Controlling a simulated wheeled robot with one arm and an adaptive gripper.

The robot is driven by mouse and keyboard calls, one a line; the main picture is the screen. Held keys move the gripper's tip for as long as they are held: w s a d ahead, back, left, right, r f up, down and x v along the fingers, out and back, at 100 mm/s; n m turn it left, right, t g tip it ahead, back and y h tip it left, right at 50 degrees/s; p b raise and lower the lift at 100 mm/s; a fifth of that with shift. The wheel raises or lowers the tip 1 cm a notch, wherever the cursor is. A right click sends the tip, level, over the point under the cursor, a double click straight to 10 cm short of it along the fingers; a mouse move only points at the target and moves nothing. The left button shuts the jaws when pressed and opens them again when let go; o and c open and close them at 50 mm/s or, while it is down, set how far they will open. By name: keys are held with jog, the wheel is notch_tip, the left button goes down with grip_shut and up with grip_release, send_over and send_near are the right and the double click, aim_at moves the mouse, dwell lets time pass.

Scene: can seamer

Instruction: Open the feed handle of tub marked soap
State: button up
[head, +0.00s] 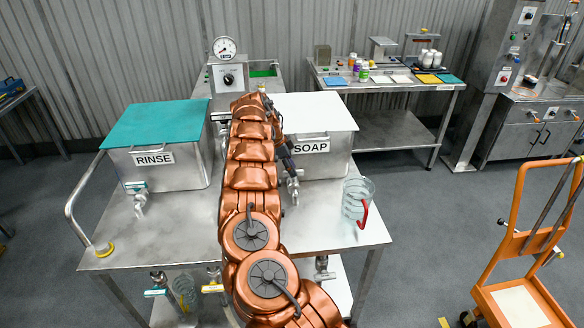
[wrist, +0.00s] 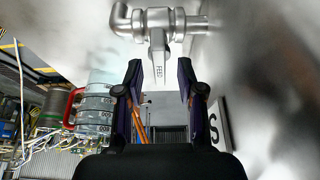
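The tub marked soap (head: 325,163) is a metal box with a pale lid on the steel table, right of my arm in the head view. Its feed valve (head: 292,186) sticks out low on the front. My gripper (wrist: 160,78) is open, with a finger either side of the handle and visible gaps. Whether the handle lies between the fingertips or just beyond cannot be told. My arm partly covers the tub's front in the head view.
The tub marked rinse (head: 185,172), with a teal lid, stands left of my arm. A clear jug (head: 353,200) with a red handle stands near the table's right edge. A gauge unit (head: 226,72) is behind. An orange trolley (head: 515,240) stands at the right.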

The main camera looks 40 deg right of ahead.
jog(key=shift+s+d+f, duration=0.1)
jog(key=shift+s+f, duration=0.05)
jog(key=shift+f, duration=0.3)
grip_shut()
